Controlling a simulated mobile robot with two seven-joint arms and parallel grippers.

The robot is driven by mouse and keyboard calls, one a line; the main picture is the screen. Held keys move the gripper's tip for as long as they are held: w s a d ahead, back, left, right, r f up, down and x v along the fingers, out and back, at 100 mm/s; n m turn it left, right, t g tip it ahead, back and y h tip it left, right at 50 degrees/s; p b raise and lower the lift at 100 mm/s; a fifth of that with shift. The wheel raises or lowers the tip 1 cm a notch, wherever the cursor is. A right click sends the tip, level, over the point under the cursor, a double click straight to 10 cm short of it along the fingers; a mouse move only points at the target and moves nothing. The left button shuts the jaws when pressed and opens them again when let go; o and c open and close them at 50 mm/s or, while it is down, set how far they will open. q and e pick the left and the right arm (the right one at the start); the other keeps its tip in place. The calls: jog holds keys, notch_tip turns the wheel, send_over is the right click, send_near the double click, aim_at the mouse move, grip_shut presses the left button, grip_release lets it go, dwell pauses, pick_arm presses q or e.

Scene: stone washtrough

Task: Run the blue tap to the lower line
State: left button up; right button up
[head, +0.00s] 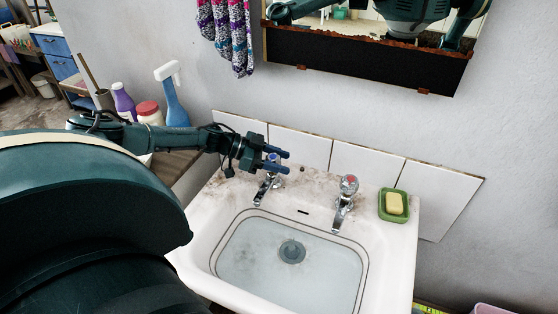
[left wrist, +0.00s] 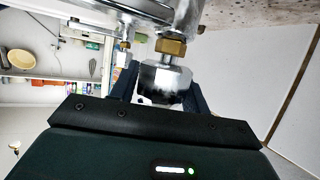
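The blue tap (head: 264,190) stands at the left back of the white basin (head: 405,262), its blue-marked top between my left gripper's fingers. My left gripper (head: 281,161) reaches in from the left. In the left wrist view, its fingers (left wrist: 163,92) lie against both sides of the metal tap handle (left wrist: 164,78); it looks shut on it. I see no stream under the spout. Dark lines (head: 361,262) run around the upper basin wall. The bowl looks pale blue; its water level is hard to tell. A grey plug (head: 292,251) sits at the bottom. My right gripper is out of view.
The red-marked tap (head: 346,196) stands right of the blue one. A green dish (head: 393,212) with yellow soap (head: 394,203) is on the right rim. A spray bottle (head: 172,97) and other bottles stand left, behind my arm. A mirror (head: 365,50) hangs above.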

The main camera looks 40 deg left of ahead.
pick_arm(q)
jog(key=o, duration=0.3)
jog(key=b+v, duration=0.2)
jog(key=v, duration=1.1)
jog(key=shift+r, duration=0.1)
dwell(1.0)
